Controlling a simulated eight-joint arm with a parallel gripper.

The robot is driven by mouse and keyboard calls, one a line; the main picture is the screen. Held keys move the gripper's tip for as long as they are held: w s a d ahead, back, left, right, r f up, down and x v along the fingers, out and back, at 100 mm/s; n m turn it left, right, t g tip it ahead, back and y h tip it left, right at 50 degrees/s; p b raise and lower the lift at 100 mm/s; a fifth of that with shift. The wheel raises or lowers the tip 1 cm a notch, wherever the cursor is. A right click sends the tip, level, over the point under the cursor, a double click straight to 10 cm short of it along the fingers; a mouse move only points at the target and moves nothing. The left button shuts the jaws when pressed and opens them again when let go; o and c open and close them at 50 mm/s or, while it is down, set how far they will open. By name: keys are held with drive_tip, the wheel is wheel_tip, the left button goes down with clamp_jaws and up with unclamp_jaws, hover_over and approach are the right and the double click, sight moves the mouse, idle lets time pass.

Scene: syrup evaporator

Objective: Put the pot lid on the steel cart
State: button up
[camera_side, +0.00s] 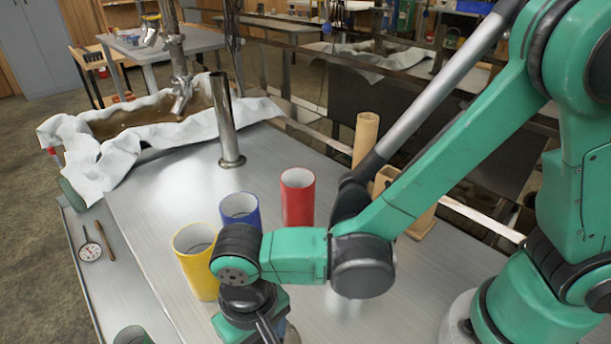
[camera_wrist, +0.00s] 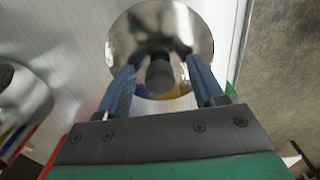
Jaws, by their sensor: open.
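A shiny round metal disc with a knob at its middle, apparently the pot lid (camera_wrist: 190,30), lies on the brushed steel surface in the wrist view. My gripper (camera_wrist: 160,72) is open, its two blue-grey fingers apart on either side of the knob. I cannot tell whether they touch it. In the side view the lid is hidden or out of frame, and my wrist points down at the bottom edge. The brushed steel top (camera_side: 270,155) fills the middle of the side view; I cannot tell whether this is the steel cart.
Yellow (camera_side: 194,268), blue (camera_side: 240,206) and red (camera_side: 297,197) cylinders stand close by my wrist. A tall steel tube (camera_side: 226,120) stands behind them. A cloth-lined trough (camera_side: 165,130) lies at the back left.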

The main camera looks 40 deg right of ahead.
drive_tip(key=shift+r, duration=0.15)
wheel_tip(320, 180, up, 12)
drive_tip(key=w+d+t, duration=0.2)
drive_tip(key=d+t, duration=0.1)
drive_tip(key=d, duration=0.8)
drive_tip(key=w+d+t, duration=0.2)
drive_tip(key=d+t, duration=0.2)
drive_tip(key=d, duration=0.6)
drive_tip(key=shift+w+d, duration=0.15)
drive_tip(key=shift+d, duration=0.2)
